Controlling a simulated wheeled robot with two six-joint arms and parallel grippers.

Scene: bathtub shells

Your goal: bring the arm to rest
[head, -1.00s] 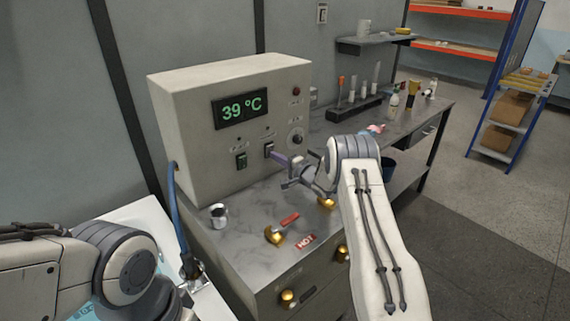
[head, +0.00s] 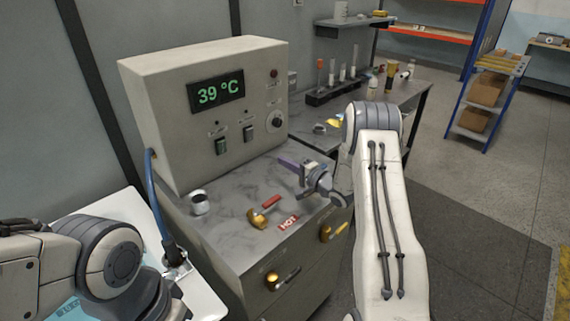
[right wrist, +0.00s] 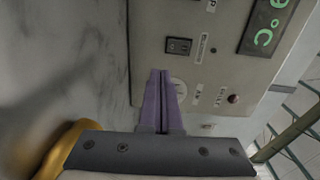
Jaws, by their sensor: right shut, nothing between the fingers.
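My right gripper (head: 287,162) is in front of the grey control box (head: 155,95), above the grey worktop. Its purple fingers are shut with nothing between them, as the right wrist view (right wrist: 160,76) also shows. They point toward the box's front panel and are apart from the right rocker switch (head: 249,132). A second rocker switch (head: 221,145) is to its left. The display (head: 216,91) reads 39 °C. My left arm enters at the lower left; its gripper is out of the frame.
A brass valve with a red handle (head: 265,211) and a HOT label (head: 289,222) lie in front of the box. A small metal cup (head: 200,203) stands at left. A blue hose (head: 157,205) runs down the left side. A side bench (head: 415,92) holds bottles.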

